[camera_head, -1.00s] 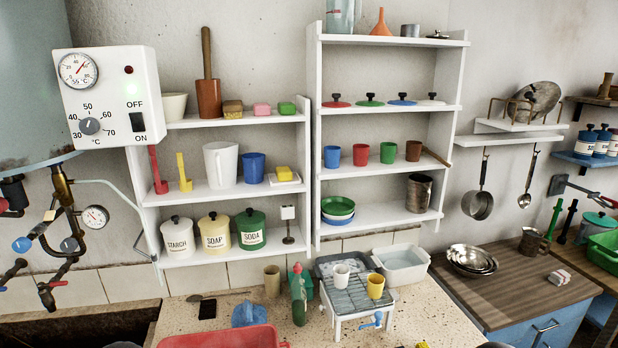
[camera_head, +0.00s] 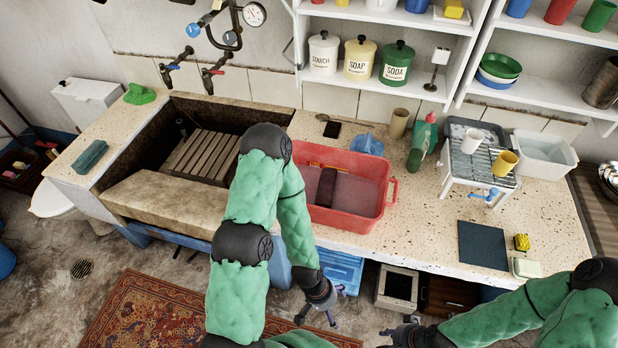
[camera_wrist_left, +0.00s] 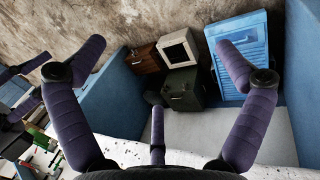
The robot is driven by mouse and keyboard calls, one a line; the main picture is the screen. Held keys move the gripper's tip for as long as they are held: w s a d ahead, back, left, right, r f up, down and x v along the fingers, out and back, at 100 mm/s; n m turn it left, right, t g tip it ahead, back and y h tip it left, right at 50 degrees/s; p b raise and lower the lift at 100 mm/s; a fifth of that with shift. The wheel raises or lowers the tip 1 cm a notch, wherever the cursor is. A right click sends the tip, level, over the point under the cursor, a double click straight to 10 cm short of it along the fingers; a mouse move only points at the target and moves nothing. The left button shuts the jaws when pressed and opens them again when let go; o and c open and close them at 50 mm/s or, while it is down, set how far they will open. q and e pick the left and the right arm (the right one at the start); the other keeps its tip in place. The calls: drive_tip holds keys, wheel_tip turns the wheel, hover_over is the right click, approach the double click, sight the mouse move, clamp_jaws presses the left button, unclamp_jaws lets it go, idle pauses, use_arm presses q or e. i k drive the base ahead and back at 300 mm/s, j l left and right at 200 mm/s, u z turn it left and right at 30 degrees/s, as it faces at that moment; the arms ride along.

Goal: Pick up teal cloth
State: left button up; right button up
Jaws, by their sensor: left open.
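A folded teal cloth (camera_head: 90,156) lies on the speckled counter left of the stone trough in the head view. My left gripper (camera_head: 322,308) hangs below the counter's front edge, in front of the red basin and far to the right of the cloth. In the left wrist view its purple fingers (camera_wrist_left: 160,70) are spread wide with nothing between them. The cloth is not seen in that view. My right gripper (camera_head: 405,335) is at the bottom edge of the head view, partly cut off, and its fingers are not clear.
The stone trough (camera_head: 165,205) with a slatted board (camera_head: 203,155) lies between the cloth and the red basin (camera_head: 345,222). A green lump (camera_head: 139,94) sits behind the cloth. A white rack (camera_head: 478,165) with cups stands at right. The counter around the cloth is mostly clear.

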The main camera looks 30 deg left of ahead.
sight(89, 158)
drive_tip(key=u, duration=0.5)
drive_tip(key=k+u, duration=0.1)
drive_tip(key=u, duration=0.85)
drive_tip(key=k+u, duration=0.1)
drive_tip(key=u, duration=0.4)
drive_tip(key=j+u, duration=0.1)
drive_tip(key=u, duration=0.4)
drive_tip(key=z, duration=1.7)
drive_tip(key=u, duration=1.7)
drive_tip(key=i+j+u, duration=0.1)
drive_tip(key=i, duration=0.35)
drive_tip(key=i+j+u, duration=0.1)
drive_tip(key=i, duration=0.3)
